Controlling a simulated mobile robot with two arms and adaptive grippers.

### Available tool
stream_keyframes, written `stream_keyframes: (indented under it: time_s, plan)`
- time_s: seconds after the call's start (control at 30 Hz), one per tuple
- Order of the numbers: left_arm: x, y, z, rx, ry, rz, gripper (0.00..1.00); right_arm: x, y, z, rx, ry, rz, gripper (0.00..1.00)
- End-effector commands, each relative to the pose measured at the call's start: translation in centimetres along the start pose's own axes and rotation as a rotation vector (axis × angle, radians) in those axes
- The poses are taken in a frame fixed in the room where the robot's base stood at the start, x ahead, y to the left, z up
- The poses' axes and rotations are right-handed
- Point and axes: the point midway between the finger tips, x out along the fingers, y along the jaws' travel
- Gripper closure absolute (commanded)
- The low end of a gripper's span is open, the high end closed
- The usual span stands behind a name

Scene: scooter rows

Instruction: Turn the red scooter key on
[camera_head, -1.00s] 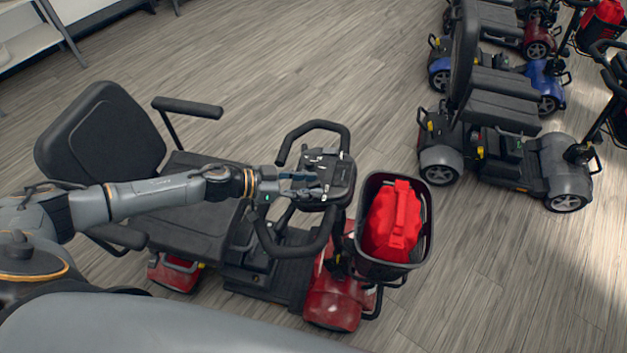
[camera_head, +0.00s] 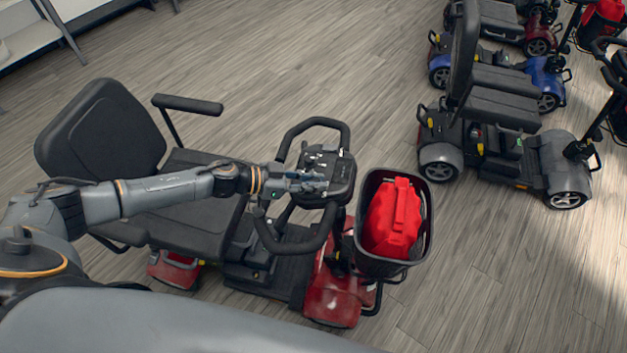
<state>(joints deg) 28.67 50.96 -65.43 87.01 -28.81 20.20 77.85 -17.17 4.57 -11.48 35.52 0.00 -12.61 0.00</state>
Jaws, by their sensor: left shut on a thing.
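The red scooter (camera_head: 333,299) stands in front of me, its black seat at left and its handlebars toward the middle. Its control panel (camera_head: 340,172) sits between the looped handlebars. My left arm reaches across the seat from the left. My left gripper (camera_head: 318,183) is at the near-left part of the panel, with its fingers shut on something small. The key itself is too small and too covered by the fingers to make out. My right gripper is not in view.
A black basket (camera_head: 362,255) with a red bag (camera_head: 394,218) hangs at the scooter's front. A grey scooter (camera_head: 566,169) and a blue scooter (camera_head: 547,84) stand at the upper right. A light shelf (camera_head: 30,42) is at the upper left. Wood floor between is clear.

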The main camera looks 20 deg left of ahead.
Motion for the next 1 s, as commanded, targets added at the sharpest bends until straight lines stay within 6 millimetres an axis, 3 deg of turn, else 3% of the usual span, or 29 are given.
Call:
stream_keyframes:
  time_s: [0.47,1.0]
  plan:
    - [0.2,-0.3,0.2,0.151,0.000,0.252,1.00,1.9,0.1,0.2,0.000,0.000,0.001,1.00]
    - [0.4,-0.3,0.5,0.397,0.001,0.678,1.00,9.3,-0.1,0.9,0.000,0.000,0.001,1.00]
